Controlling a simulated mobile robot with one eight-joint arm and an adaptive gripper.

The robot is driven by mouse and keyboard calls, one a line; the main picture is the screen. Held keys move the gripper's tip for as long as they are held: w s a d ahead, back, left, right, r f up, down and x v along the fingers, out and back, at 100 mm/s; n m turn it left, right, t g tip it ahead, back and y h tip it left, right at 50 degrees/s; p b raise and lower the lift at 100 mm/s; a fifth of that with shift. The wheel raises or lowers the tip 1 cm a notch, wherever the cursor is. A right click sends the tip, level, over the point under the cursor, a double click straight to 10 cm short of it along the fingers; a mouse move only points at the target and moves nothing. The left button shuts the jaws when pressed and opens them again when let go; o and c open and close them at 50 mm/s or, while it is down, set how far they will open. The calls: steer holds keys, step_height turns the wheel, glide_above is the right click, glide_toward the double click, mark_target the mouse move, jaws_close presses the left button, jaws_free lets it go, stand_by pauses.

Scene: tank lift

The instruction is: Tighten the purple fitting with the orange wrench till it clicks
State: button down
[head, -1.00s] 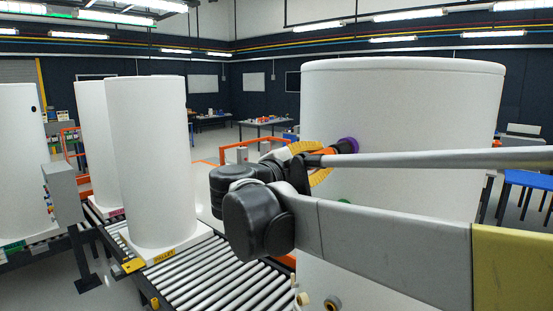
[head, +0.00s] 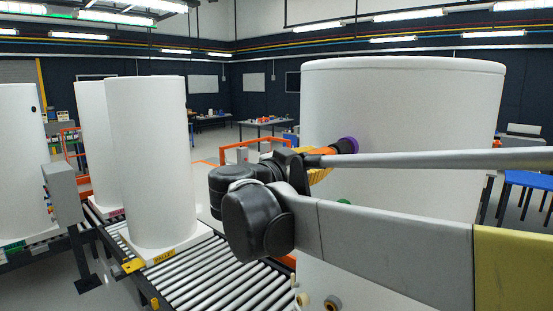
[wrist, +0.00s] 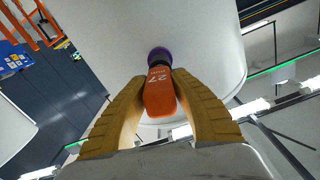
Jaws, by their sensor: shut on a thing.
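The purple fitting (head: 348,145) sticks out of the side of the large white tank (head: 400,110) on the right of the head view. It also shows in the wrist view (wrist: 159,55). In the head view only a little of the wrench (head: 322,151) shows; my arm hides the rest.
A green fitting (head: 343,202) and pale fittings (head: 303,299) sit lower on the same tank. Other white tanks (head: 152,160) stand on the roller conveyor (head: 205,275) at left. A grey post box (head: 62,192) and a blue table (head: 528,180) stand farther off.

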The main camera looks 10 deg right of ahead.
steer(key=n, duration=1.2)
steer(key=shift+n, duration=0.3)
steer(key=m, duration=0.8)
steer(key=shift+d+m, duration=0.1)
steer(key=shift+m, duration=0.3)
steer(key=m, duration=0.7)
steer(key=shift+r, duration=0.1)
steer(key=v, duration=1.7)
steer(key=shift+s+a, duration=0.15)
steer(key=shift+a, duration=0.1)
